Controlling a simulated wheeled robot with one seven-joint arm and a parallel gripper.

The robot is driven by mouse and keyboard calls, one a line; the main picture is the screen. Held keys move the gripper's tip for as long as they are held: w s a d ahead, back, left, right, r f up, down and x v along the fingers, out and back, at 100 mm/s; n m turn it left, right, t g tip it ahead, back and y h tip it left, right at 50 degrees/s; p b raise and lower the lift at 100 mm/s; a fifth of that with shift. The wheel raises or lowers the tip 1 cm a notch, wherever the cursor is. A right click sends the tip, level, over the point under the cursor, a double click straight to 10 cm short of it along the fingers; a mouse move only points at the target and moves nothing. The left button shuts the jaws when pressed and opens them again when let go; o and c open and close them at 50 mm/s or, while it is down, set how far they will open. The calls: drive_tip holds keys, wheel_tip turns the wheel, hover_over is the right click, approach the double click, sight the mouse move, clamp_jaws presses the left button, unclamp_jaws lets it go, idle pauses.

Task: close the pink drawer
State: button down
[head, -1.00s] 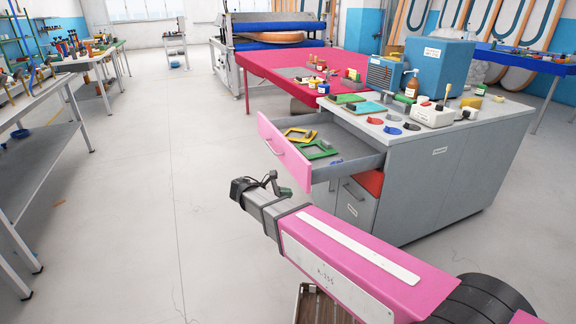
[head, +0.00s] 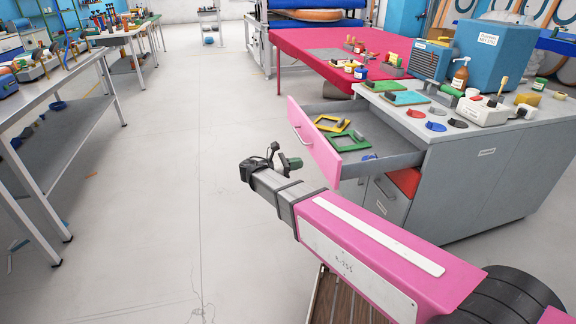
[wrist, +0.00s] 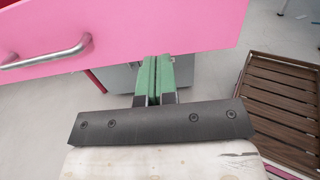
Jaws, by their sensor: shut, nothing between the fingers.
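The pink drawer (head: 313,139) stands pulled out of the grey cabinet (head: 480,185). Its front faces left and carries a metal bar handle (wrist: 45,52). A yellow frame (head: 331,124) and a green frame (head: 348,143) lie inside it. My gripper (head: 291,163) is in front of the drawer, just left of and below its front panel in the head view. In the wrist view, the green fingers (wrist: 156,80) are pressed together and empty, near the lower edge of the pink front and right of the handle. I cannot tell whether they touch it.
The cabinet top holds bottles, boxes and coloured discs. A workbench (head: 75,125) stands at left; the floor between is clear.

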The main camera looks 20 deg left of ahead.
sight(323, 159)
drive_tip(key=x, duration=0.7)
drive_tip(key=shift+w+d, duration=0.25)
drive_tip(key=shift+d, duration=0.05)
drive_tip(key=x, duration=3.7)
drive_tip(key=shift+w+d+r, duration=0.1)
drive_tip(key=shift+w, duration=0.25)
drive_tip(key=shift+w+d, duration=0.1)
